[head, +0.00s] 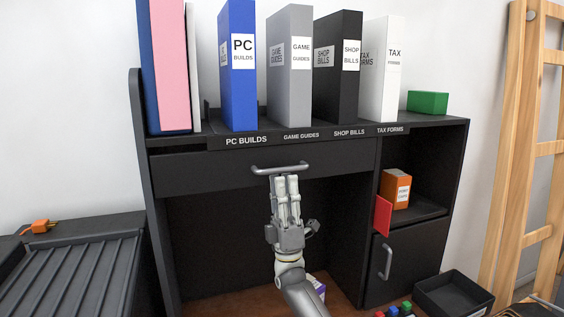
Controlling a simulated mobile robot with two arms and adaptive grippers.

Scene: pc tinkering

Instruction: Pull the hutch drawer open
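The hutch drawer (205,171) is a wide black front under the hutch's labelled shelf, and it looks shut or nearly so. Its grey bar handle (298,167) sits at the middle of the front. My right gripper (285,182) points up at the handle, with its fingertips at or just below the bar. The fingers look close together, and I cannot tell whether they close around the bar or only touch it. My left gripper is not in view.
Binders, including a blue one (240,85), stand on the shelf. An orange box (396,190) and a red item (383,215) sit in the right cubby above a cabinet door (388,275). A black tray (455,293) is at lower right, a wooden ladder (500,170) at far right.

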